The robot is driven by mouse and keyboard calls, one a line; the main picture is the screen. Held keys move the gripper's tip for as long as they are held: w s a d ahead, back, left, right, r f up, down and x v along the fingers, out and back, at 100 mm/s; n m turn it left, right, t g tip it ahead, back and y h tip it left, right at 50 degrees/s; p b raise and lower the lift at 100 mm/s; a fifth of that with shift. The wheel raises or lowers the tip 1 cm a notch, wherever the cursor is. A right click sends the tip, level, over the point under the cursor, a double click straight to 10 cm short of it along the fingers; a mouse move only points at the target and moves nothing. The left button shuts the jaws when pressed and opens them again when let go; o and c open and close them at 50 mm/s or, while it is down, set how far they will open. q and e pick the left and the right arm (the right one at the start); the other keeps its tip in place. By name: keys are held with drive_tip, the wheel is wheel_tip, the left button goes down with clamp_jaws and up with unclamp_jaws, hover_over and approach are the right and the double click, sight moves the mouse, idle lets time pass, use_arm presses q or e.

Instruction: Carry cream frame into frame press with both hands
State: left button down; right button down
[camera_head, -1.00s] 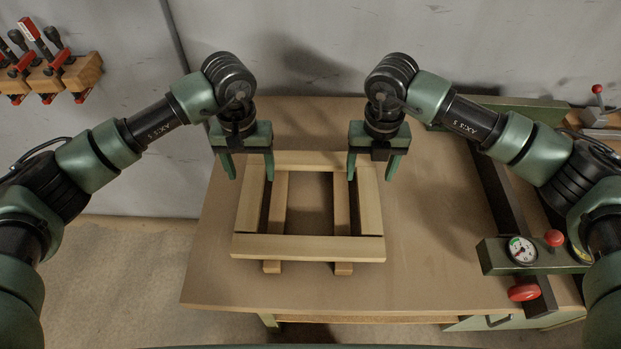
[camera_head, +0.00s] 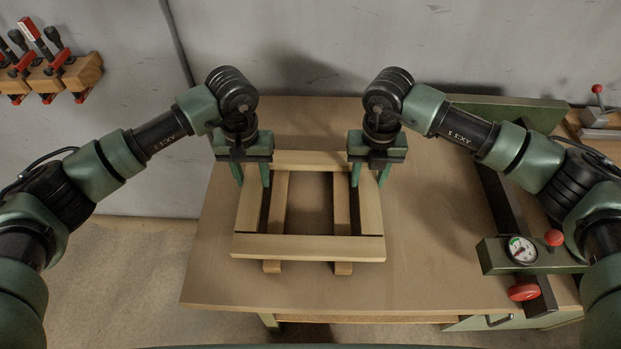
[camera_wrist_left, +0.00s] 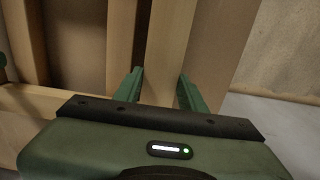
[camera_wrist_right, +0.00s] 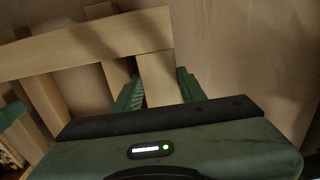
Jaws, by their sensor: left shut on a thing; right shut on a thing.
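The cream frame (camera_head: 308,247) is a rectangle of pale wooden bars resting on two wooden strips on the bench. My left gripper (camera_head: 251,184) is shut on its left bar, near the far corner; in the left wrist view the fingers stand on both sides of the bar (camera_wrist_left: 166,50). My right gripper (camera_head: 368,183) is shut on its right bar near the far corner; the right wrist view shows the bar (camera_wrist_right: 157,78) between the fingers. The frame press (camera_head: 508,255) stands at the right of the bench, with green jaws, a dial and red knobs. My right arm partly hides it.
The brown bench top (camera_head: 430,230) is clear between the frame and the press. Two wooden strips (camera_head: 343,268) lie under the frame and stick out in front. A clamp rack (camera_head: 70,75) hangs on the wall at left. A red-knobbed lever tool (camera_head: 597,115) stands at far right.

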use_arm(q)
drive_tip(key=shift+r, duration=0.1)
use_arm(e)
drive_tip(key=shift+r, duration=0.1)
